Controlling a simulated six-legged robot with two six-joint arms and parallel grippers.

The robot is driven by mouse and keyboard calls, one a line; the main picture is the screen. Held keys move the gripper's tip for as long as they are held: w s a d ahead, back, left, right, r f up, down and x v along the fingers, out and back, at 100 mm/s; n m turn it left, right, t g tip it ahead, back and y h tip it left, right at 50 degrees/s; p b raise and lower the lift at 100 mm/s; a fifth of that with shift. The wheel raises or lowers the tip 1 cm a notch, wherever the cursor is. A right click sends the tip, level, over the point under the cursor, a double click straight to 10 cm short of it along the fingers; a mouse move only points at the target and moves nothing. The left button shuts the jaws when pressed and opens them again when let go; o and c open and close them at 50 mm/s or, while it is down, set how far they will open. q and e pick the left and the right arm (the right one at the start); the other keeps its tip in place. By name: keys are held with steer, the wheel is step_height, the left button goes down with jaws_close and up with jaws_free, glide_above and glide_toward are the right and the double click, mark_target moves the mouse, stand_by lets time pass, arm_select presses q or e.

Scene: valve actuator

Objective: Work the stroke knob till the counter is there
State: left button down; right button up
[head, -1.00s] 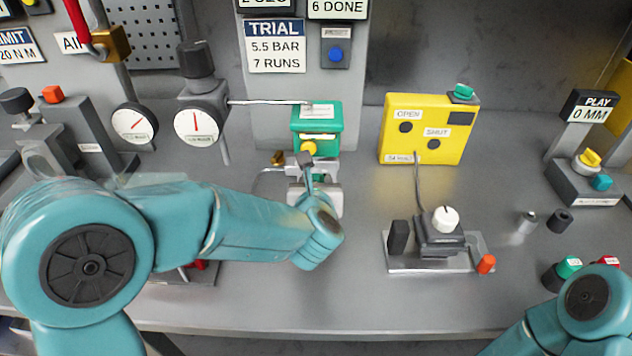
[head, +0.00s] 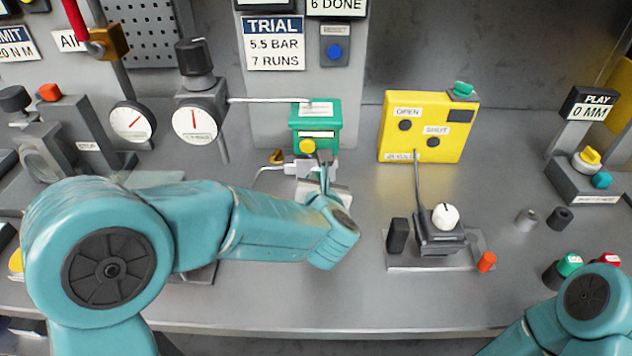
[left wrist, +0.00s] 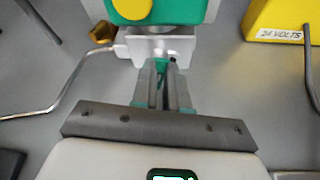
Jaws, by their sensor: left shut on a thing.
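The green actuator (head: 318,118) hangs at the middle back, with a yellow round knob (head: 307,146) on its front and a pale metal block (head: 303,171) below it. My left gripper (head: 325,157) reaches up to this block from the front. In the left wrist view its fingers (left wrist: 162,70) are shut on a small green part (left wrist: 162,62) in front of the pale block (left wrist: 160,46). The fingers mostly hide this part, and no label on it is readable. A counter sign (head: 336,5) at the top edge reads "6 DONE", partly cut off. My right gripper is out of view.
The yellow OPEN/SHUT box (head: 428,126) and a white-knobbed switch (head: 445,217) stand to the right. Gauges (head: 194,123) stand left. The bench between block and switch is clear.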

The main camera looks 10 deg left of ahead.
arm_select(q)
steer(key=shift+w+d+f+m+y+b, duration=0.1)
steer(key=shift+d+m+y+b, duration=0.2)
steer(key=shift+m+y, duration=0.35)
steer(key=shift+d+f+m+y+b, duration=0.15)
steer(key=shift+m+y+b, duration=0.2)
steer(key=shift+m, duration=0.5)
steer(key=shift+r, duration=0.1)
steer(key=c, duration=1.1)
jaws_free()
steer(key=shift+c, duration=0.2)
steer(key=v, duration=1.6)
steer(key=shift+b, duration=0.3)
